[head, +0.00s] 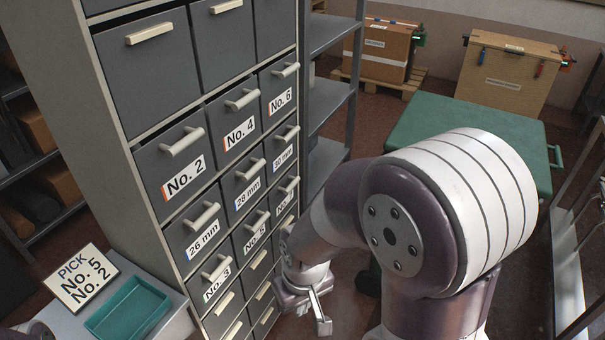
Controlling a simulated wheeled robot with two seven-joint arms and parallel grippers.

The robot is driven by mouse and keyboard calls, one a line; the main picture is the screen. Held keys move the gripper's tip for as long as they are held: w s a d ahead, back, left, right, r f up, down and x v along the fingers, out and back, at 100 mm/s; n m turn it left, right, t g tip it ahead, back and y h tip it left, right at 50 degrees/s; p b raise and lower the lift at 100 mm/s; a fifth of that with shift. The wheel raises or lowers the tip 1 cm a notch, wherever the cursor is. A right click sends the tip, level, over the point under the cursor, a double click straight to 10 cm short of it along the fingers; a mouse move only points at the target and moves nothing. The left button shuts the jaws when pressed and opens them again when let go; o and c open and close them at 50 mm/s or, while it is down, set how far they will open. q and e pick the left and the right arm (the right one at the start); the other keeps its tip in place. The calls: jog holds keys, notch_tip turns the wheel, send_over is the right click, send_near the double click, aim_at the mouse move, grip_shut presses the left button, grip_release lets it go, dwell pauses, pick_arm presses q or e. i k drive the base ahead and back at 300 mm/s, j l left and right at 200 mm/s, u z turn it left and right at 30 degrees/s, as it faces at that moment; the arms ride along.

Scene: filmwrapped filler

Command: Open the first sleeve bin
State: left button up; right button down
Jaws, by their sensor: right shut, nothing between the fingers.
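A grey drawer cabinet holds several labelled bins with pale bar handles. A pick sign (82,278) on the left reads "PICK No. 5 No. 2", with No. 5 on top. The No. 5 bin (254,240) is in a lower row, right of the No. 3 bin (217,284), and looks closed. The No. 2 bin (184,177) is higher on the left, also closed. My right gripper (322,318) is shut and empty, low and to the right of the cabinet front, apart from the handles. My left gripper is not visible.
A teal tray (128,308) rests on a grey surface at the lower left. Open metal shelving (328,95) adjoins the cabinet on the right. A green chest (430,117) stands behind my right arm, with boxes farther back.

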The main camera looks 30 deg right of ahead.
aim_at(195, 231)
jog(key=l, duration=0.5)
jog(key=k+l+u, duration=0.1)
jog(key=l, duration=0.35)
jog(key=k+l, duration=0.15)
jog(key=l, duration=0.35)
